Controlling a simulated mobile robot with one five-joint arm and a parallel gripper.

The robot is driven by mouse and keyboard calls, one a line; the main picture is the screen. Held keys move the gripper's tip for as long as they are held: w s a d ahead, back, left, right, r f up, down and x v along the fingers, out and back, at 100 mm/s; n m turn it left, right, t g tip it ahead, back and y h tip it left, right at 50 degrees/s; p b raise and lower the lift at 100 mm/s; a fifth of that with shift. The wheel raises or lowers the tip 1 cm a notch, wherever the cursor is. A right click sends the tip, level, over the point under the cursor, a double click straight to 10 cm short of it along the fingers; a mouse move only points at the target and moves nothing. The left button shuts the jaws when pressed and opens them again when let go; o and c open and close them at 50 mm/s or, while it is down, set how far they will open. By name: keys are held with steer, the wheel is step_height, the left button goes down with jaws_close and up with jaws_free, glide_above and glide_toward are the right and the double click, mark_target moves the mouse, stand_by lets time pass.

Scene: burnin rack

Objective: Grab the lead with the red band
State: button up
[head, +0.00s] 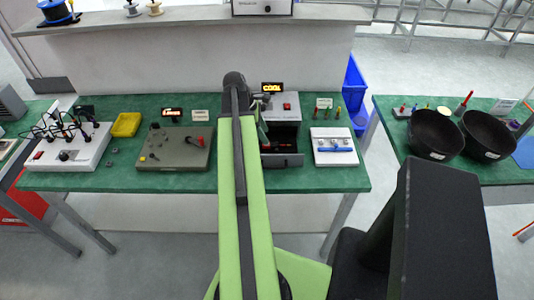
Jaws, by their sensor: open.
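Several black leads (62,124) loop up from a white box (75,152) at the left end of the green bench; any coloured bands on them are too small to make out. A group of short upright coloured pieces (327,112) stands behind a white fixture at the bench's right; one at its left looks reddish, but I cannot tell whether it is a lead. My green arm reaches forward over the middle of the bench.
Black bowls (435,128) stand on the right-hand table.

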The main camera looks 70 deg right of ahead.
mark_target(270, 145)
steer(key=b+x, duration=0.5)
steer(key=shift+w+a+f, duration=0.1)
steer(key=shift+f, duration=0.15)
steer(key=shift+r, duration=0.2)
steer(key=shift+f, duration=0.15)
steer(key=shift+c, duration=0.2)
jaws_close()
